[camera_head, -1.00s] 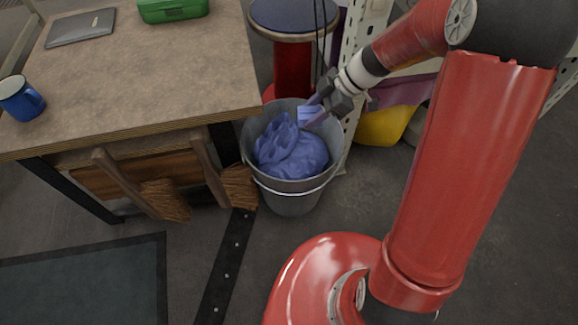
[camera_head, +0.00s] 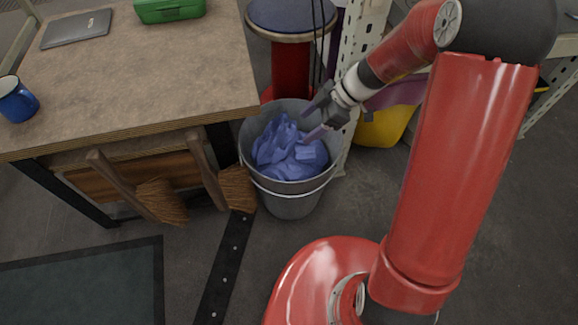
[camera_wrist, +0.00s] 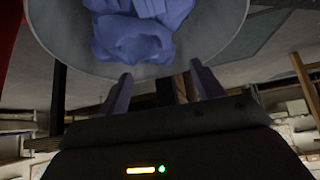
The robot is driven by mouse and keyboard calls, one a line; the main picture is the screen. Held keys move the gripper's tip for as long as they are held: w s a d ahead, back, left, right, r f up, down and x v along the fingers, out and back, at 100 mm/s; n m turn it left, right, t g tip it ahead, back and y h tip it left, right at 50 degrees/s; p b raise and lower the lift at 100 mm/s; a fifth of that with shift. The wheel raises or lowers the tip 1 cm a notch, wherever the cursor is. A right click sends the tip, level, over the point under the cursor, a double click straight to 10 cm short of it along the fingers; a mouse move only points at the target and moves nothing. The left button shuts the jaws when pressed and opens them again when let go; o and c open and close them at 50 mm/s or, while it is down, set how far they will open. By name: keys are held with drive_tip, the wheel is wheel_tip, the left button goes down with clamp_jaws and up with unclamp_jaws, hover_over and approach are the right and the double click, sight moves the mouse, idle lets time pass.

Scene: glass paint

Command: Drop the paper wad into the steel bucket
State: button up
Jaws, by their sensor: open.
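The steel bucket (camera_head: 290,203) stands on the floor right of the wooden table, with a crumpled blue liner (camera_head: 272,145) inside. A small pale-blue lump, which looks like the paper wad (camera_head: 305,153), rests on the liner inside the bucket. My gripper (camera_head: 313,119) is open and empty above the bucket's right side, its fingers apart. In the wrist view, the open gripper (camera_wrist: 160,70) points toward the bucket (camera_wrist: 68,35). Blue lumps show inside it there, but I cannot clearly tell wad from liner.
The wooden table (camera_head: 150,65) is left of the bucket, with a blue mug (camera_head: 17,101), laptop (camera_head: 77,28) and green box (camera_head: 170,9) on it. Two brushes (camera_head: 238,188) hang at its front. A round stool (camera_head: 291,60) stands behind the bucket.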

drive_tip(key=v, duration=0.7)
drive_tip(key=shift+d+r+p, duration=0.25)
drive_tip(key=shift+r+p, duration=0.05)
